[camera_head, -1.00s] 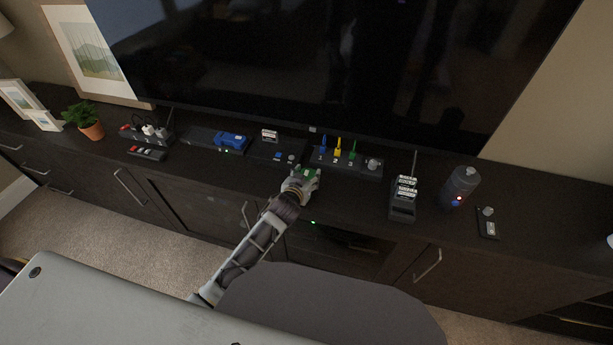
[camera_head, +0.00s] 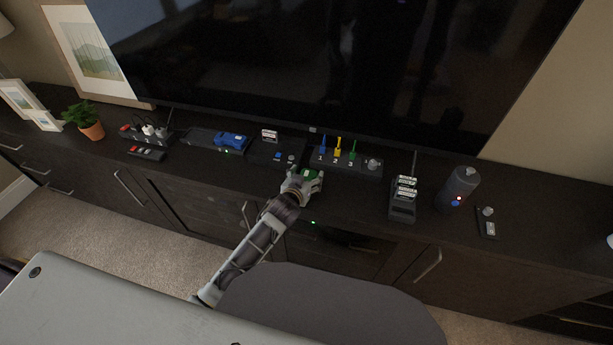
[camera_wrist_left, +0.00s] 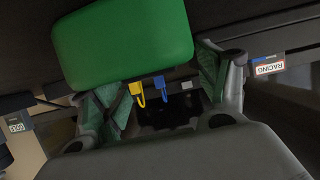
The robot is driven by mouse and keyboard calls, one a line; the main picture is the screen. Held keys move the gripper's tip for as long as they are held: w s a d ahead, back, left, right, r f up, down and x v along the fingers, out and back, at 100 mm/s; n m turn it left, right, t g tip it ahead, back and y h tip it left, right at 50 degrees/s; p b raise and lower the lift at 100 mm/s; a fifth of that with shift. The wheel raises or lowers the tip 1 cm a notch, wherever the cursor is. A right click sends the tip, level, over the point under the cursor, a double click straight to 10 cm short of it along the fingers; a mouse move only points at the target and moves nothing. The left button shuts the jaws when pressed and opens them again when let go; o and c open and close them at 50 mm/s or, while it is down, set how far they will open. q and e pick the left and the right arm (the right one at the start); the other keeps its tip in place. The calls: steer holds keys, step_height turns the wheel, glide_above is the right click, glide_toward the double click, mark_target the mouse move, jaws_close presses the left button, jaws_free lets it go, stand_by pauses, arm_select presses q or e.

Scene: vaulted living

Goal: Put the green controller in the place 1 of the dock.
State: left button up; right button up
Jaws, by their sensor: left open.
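The green controller (camera_head: 310,174) is at my left gripper (camera_head: 306,182), near the front edge of the cabinet top. In the left wrist view, a rounded green block (camera_wrist_left: 122,42), which looks like the controller, lies close to the fingertips and partly fills the gap. The left gripper is open in the wrist view (camera_wrist_left: 160,95), a finger on either side. Contact cannot be told. A long dark tray holding a blue controller (camera_head: 231,140), left of the gripper, looks like the dock (camera_head: 199,136); its place numbers are not readable. The right gripper is not in view.
Behind the gripper stands a black box (camera_head: 345,167) numbered 1, 2, 3, with blue, yellow and green plugs. A dark holder (camera_head: 402,212) with labelled cases and a grey cylinder (camera_head: 461,184) stand to the right. The television (camera_head: 320,70) is behind.

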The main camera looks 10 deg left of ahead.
arm_select(q)
steer(key=shift+v, duration=2.3)
steer(key=shift+p+v, duration=0.5)
steer(key=shift+v, duration=2.3)
steer(key=shift+s+r, duration=0.25)
steer(key=shift+s, duration=0.35)
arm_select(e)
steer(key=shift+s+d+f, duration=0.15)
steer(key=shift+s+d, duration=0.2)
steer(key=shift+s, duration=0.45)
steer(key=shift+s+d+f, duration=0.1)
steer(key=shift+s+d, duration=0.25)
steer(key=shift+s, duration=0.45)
